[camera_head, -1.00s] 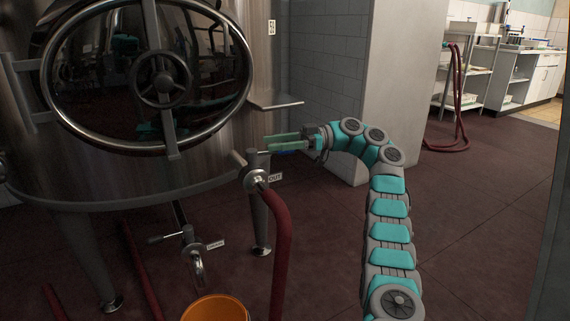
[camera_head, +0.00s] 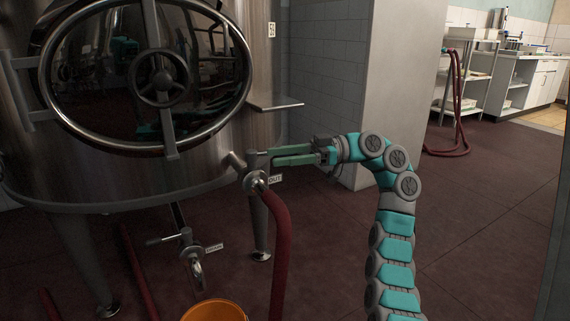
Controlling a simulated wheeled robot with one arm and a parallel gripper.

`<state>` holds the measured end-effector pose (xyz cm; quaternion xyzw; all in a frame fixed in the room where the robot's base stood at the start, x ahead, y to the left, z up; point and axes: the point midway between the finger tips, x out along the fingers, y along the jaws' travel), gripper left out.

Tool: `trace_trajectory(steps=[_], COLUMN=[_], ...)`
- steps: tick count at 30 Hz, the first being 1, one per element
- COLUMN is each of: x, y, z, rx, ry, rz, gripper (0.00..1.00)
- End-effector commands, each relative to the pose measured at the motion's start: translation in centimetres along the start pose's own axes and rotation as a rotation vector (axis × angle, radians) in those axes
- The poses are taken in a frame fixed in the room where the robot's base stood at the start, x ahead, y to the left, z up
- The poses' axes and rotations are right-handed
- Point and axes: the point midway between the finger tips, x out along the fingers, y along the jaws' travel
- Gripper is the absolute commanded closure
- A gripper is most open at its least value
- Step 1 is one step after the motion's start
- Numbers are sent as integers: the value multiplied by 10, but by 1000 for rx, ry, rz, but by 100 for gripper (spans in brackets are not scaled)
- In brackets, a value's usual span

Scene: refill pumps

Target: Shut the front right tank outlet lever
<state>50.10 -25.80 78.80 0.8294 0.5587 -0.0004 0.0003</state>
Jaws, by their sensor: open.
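The steel tank (camera_head: 215,172) fills the left of the view, with a round hatch on its front. Its outlet valve (camera_head: 255,180), by a tag reading OUT (camera_head: 275,179), sits at the lower right of the tank with a red hose attached. The short outlet lever (camera_head: 257,156) is at the top of this valve and partly hard to make out. My gripper (camera_head: 272,156) comes in from the right with its two greenish fingers open. The fingertips are right beside the lever; whether they touch it I cannot tell.
A second valve (camera_head: 192,250) with its own lever and tag hangs lower left. An orange bucket (camera_head: 213,311) stands below. The red hose (camera_head: 280,250) drops from the outlet.

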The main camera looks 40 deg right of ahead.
Motion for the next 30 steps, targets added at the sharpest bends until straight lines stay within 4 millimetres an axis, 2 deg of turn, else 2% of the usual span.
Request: trace_trajectory(steps=[2, 12, 24, 28, 30], x=[-1, 2, 3, 6, 14], y=[-12, -32, -35, -31, -23], z=[1, -2, -3, -2, 0], rx=[-1, 1, 1, 13, 39], ry=[4, 1, 1, -5, -17], rz=[3, 0, 0, 0, -1], gripper=[40, 40, 40, 55, 63])
